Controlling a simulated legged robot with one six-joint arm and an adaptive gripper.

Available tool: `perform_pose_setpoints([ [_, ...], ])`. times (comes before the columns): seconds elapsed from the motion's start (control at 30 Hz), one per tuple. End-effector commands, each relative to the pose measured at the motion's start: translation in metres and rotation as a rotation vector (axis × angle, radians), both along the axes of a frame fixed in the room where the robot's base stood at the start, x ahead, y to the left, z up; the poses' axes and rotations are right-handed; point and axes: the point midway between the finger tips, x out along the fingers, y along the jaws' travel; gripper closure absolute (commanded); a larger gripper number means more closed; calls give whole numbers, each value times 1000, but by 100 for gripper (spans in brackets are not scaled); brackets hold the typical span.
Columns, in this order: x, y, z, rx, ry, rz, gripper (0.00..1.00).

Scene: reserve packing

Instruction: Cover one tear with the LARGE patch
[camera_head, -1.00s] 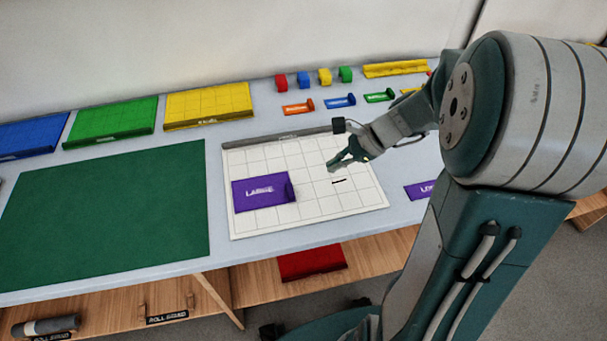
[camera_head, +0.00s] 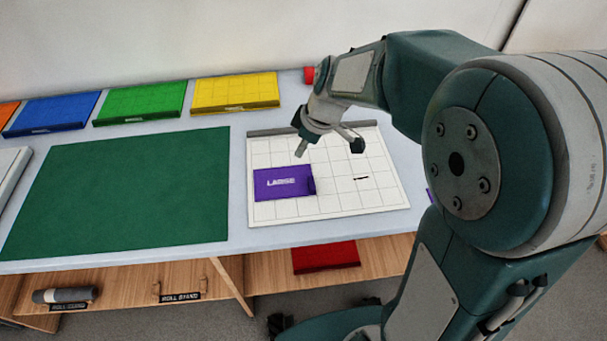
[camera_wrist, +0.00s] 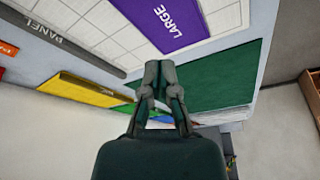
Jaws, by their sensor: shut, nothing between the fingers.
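The purple LARGE patch (camera_head: 283,183) lies flat on the left part of the white gridded panel (camera_head: 345,203), with a raised tab at its right end. It also shows in the wrist view (camera_wrist: 170,22). One dark tear (camera_head: 361,178) is visible on the panel, to the right of the patch and apart from it. What lies under the patch is hidden. My gripper (camera_head: 302,148) is shut and empty, above the panel's upper left, beyond the patch. Its fingers are together in the wrist view (camera_wrist: 160,68).
A green mat (camera_head: 120,195) covers the table left of the panel. Yellow (camera_head: 235,92), green (camera_head: 140,102) and blue (camera_head: 52,113) gridded sheets lie along the back. A red sheet (camera_head: 326,257) is on the shelf below. My arm hides the table's back right.

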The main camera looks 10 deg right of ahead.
Motion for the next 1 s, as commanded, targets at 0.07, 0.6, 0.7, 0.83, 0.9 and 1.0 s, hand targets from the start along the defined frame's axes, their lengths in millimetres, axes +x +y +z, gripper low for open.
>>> perform_pose_setpoints([
  [0.07,1,3,1,-12,-19,46,100],
  [0.6,12,27,-76,-14,-17,55,100],
  [0.7,15,31,-91,-14,-17,54,100],
  [0.83,9,17,-93,-14,-23,49,100],
  [0.9,4,9,-93,-13,-23,50,100],
  [1.0,0,1,-93,-13,-23,50,100],
])
